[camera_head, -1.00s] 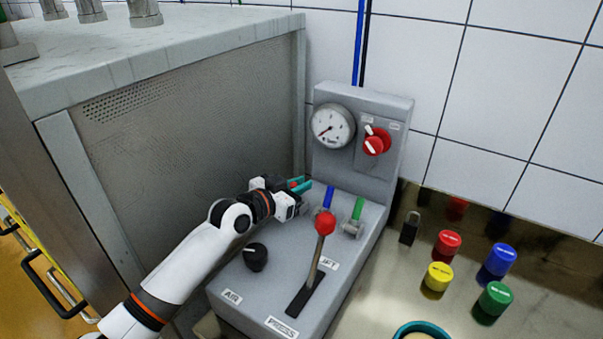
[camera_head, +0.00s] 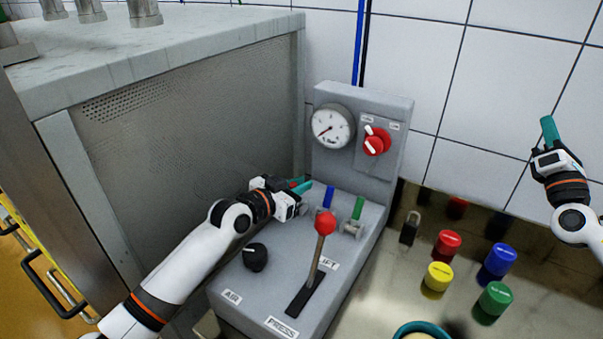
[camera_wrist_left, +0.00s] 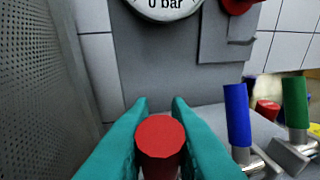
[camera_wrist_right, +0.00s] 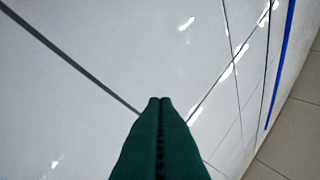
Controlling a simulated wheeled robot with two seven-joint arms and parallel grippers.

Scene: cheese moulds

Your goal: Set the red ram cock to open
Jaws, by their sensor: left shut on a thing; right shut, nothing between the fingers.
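The red ram cock handle (camera_wrist_left: 160,140) stands between the teal fingers of my left gripper (camera_wrist_left: 160,120), which is shut on it. In the head view my left gripper (camera_head: 300,187) is at the back left of the grey press panel (camera_head: 245,290), and it hides most of the red cock. The handle appears upright, seen nearly end-on from the wrist. My right gripper (camera_head: 547,130) is shut and empty, raised in front of the tiled wall at the right; its closed fingers also show in the right wrist view (camera_wrist_right: 162,135).
Blue (camera_head: 328,196) and green (camera_head: 357,208) cock handles stand right of the red one. A red-knobbed lever (camera_head: 325,222) rises in front. Behind are a gauge (camera_head: 332,127) and red rotary switch (camera_head: 376,142). A padlock (camera_head: 410,228) and several coloured caps sit to the right.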

